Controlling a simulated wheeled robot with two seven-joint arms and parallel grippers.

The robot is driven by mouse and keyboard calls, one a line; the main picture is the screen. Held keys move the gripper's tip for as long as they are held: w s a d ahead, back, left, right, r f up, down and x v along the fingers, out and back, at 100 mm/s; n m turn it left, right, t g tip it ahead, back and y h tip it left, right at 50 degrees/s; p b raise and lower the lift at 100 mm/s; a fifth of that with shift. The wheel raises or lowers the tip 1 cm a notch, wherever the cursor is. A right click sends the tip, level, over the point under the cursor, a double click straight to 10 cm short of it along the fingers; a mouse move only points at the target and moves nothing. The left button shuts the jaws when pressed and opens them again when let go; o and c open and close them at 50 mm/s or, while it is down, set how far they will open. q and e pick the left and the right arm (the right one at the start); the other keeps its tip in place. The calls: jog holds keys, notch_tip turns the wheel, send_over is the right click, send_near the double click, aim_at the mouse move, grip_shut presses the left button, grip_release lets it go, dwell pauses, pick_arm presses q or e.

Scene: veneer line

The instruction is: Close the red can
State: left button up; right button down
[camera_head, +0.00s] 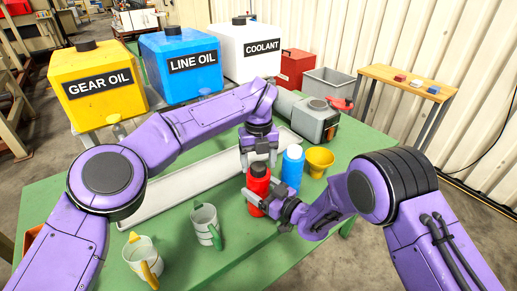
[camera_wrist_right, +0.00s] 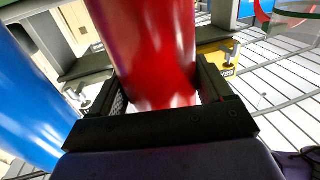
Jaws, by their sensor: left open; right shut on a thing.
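The red can (camera_head: 256,186) stands upright at the front right of the green table, with a dark round top; I cannot tell how the top sits. My right gripper (camera_head: 266,204) is shut on the can's lower body from the right. The right wrist view shows the red can (camera_wrist_right: 155,50) between the two fingers of the right gripper (camera_wrist_right: 155,95). My left gripper (camera_head: 257,152) points down just above and behind the can's top, open. Its fingertips partly hide the space above the can.
A blue can (camera_head: 292,166) stands close to the right of the red can, and a yellow cup (camera_head: 319,160) beyond it. Two mugs, one with a green handle (camera_head: 206,225) and one with a yellow handle (camera_head: 144,258), stand front left. A pale tray (camera_head: 180,190) lies behind.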

pick_arm(q)
jog(key=shift+f, duration=0.7)
jog(key=c, duration=1.1)
jog(key=m, duration=0.4)
jog(key=shift+m, duration=0.4)
jog(key=shift+c, duration=0.3)
jog(key=o, duration=1.3)
jog(key=shift+c, duration=0.2)
notch_tip(320, 180, up, 12)
